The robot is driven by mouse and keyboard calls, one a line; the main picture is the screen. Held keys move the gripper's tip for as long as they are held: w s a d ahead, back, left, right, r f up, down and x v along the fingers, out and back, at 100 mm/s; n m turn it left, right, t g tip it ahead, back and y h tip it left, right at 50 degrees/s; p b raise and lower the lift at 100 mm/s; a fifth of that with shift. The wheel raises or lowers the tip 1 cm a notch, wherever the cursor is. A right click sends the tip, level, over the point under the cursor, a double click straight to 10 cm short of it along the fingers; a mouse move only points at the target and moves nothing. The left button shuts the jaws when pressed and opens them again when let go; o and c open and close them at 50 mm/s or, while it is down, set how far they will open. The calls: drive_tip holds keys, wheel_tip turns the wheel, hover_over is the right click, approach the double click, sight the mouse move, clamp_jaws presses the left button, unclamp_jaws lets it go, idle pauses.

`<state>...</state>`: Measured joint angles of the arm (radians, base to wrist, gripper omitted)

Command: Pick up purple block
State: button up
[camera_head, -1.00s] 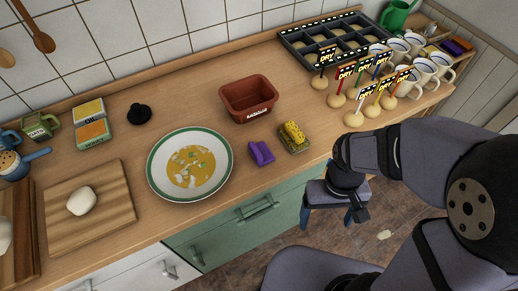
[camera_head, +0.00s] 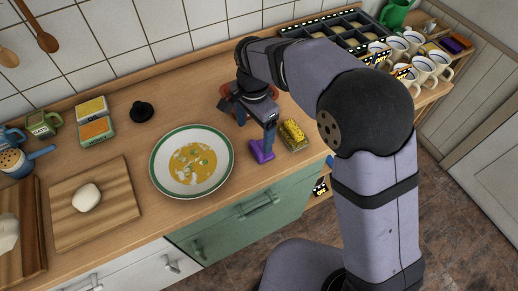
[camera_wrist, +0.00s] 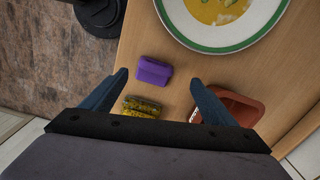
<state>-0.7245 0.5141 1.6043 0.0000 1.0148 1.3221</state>
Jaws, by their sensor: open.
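The purple block (camera_head: 261,151) lies on the wooden counter between the soup plate and the yellow sponge. In the wrist view the purple block (camera_wrist: 153,72) appears between and just beyond the fingertips. My gripper (camera_head: 254,136) is open and points down over the counter by the block. One finger overlaps the block's top edge in the head view, and I cannot tell if they touch. In the wrist view my gripper (camera_wrist: 158,78) has both blue fingers spread wide with nothing held.
The soup plate (camera_head: 158,179) is left of the block. The yellow sponge (camera_head: 293,131) on its dish is close on the right. The red-brown pan (camera_wrist: 238,106) is mostly behind my gripper in the head view. Mugs (camera_head: 421,70) stand at the right.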

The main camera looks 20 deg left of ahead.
sight(257, 146)
drive_tip(key=shift+s+d+m, duration=0.1)
drive_tip(key=shift+m, duration=1)
drive_tip(key=shift+f, duration=0.1)
drive_tip(key=shift+d+f+p, duration=0.15)
drive_tip(key=shift+f+p, duration=0.7)
drive_tip(key=shift+f, duration=0.95)
drive_tip(key=shift+d+f+p, duration=0.1)
drive_tip(key=shift+f+p, duration=0.75)
drive_tip(key=shift+f, duration=0.95)
drive_tip(key=c, duration=1.1)
